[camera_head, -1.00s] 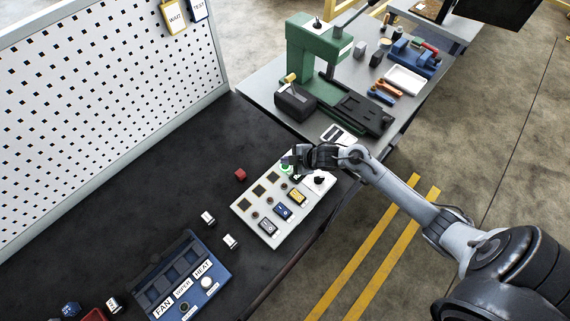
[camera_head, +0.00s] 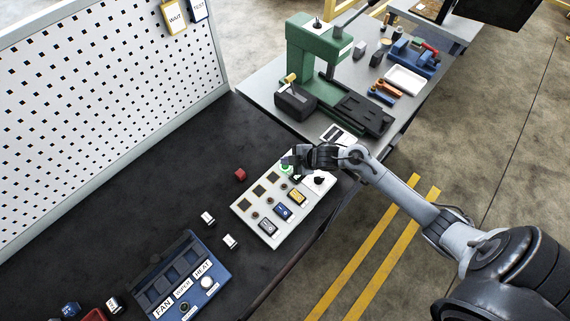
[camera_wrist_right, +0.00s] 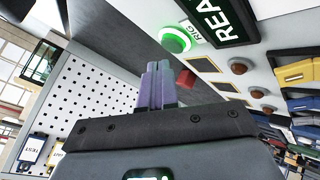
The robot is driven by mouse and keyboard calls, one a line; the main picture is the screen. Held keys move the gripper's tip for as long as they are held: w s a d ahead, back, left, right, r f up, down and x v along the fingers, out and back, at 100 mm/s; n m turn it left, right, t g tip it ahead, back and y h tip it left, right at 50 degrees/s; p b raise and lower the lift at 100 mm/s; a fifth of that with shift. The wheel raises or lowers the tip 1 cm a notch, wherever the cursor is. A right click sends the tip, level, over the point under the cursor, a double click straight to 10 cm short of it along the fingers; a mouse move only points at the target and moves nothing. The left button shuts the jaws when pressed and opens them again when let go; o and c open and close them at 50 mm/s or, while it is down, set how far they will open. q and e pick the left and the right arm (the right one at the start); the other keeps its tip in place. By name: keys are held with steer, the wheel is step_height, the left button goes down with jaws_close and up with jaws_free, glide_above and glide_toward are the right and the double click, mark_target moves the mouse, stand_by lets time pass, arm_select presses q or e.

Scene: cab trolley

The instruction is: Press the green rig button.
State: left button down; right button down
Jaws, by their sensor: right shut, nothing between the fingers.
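The green rig button (camera_wrist_right: 174,40) glows in the right wrist view, next to a "RIG" label on the pale control panel (camera_wrist_right: 267,20). In the head view the green button (camera_head: 286,169) shows at the far end of the panel (camera_head: 280,237), partly hidden by my right gripper (camera_head: 290,163). My right gripper (camera_wrist_right: 157,72) is shut and empty, its fingertips close to the button. I cannot tell whether they touch it. A lit sign reading "REA..." (camera_wrist_right: 232,18) sits beside the button. My left gripper is not in view.
A dark knob (camera_head: 319,179) and several coloured switches (camera_head: 297,196) stand on the panel near my right gripper. A red cube (camera_head: 240,174) lies to its left. A green press (camera_head: 318,50) stands behind. The dark bench mat (camera_head: 150,210) is mostly clear on the left.

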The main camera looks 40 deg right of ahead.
stand_by(0.6)
steer(key=shift+f, duration=0.1)
steer(key=shift+f, duration=0.35)
steer(key=shift+f+b, duration=0.35)
steer(key=shift+f, duration=0.05)
stand_by(0.6)
steer(key=shift+r, duration=0.1)
steer(key=shift+r+p, duration=0.75)
steer(key=shift+p, duration=0.2)
steer(key=shift+r, duration=0.1)
